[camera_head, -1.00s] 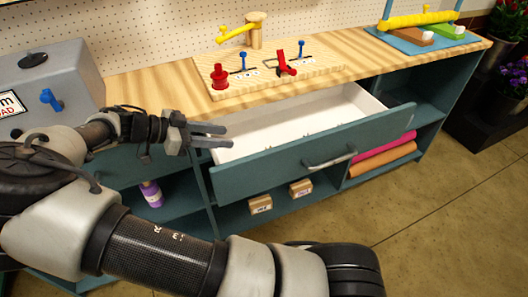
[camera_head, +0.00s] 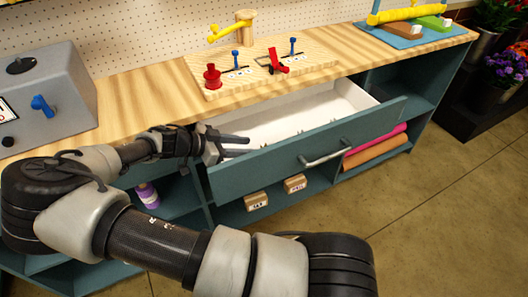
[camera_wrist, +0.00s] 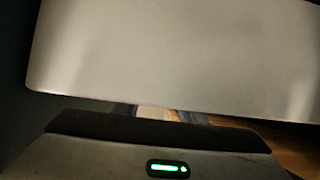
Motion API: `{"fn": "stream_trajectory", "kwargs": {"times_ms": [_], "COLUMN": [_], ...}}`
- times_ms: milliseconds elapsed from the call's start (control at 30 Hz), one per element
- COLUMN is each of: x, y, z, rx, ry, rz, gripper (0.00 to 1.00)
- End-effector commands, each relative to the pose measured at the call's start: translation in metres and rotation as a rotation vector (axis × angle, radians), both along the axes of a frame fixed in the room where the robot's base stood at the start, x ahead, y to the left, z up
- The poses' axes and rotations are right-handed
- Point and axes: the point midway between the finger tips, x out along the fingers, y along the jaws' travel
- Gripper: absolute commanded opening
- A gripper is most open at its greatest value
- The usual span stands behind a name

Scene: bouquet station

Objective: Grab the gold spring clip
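The teal drawer (camera_head: 280,160) with a white inside stands open below the wooden worktop. Several tiny dark shapes lie on its floor, too small to identify. I cannot make out the gold spring clip in either view. My gripper (camera_head: 246,146) is at the left end of the open drawer. In the wrist view a large pale surface fills the upper part, and the fingers are mostly hidden.
On the worktop (camera_head: 140,93) are a grey machine (camera_head: 55,95), a wooden board (camera_head: 225,88) with red and blue pieces, a wooden post (camera_head: 245,25) with a yellow arm, and a blue mat (camera_head: 392,40). The drawer handle (camera_head: 327,158) sticks out in front.

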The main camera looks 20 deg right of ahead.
Motion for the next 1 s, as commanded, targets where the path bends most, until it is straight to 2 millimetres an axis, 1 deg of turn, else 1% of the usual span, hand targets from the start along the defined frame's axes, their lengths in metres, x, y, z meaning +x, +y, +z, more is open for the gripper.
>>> {"fn": "stream_trajectory", "kwargs": {"times_ms": [133,300,400,500,700,733,933,1000], "x": [0.000,0.000,0.001,0.002,0.002,0.002,0.002,0.002], "y": [-0.009,-0.034,-0.045,-0.050,-0.050,-0.050,-0.050,-0.050], "z": [-0.004,-0.014,-0.020,-0.022,-0.022,-0.022,-0.022,-0.022], "rx": [0.000,-0.001,-0.001,-0.001,0.000,0.000,0.000,0.000], "ry": [0.001,0.001,0.000,-0.001,-0.001,-0.001,-0.001,-0.001], "rz": [-0.002,-0.005,-0.002,0.000,0.000,0.000,0.000,0.000], "gripper": [0.37,0.37,0.37,0.37,0.37,0.35,0.01,0.00]}}
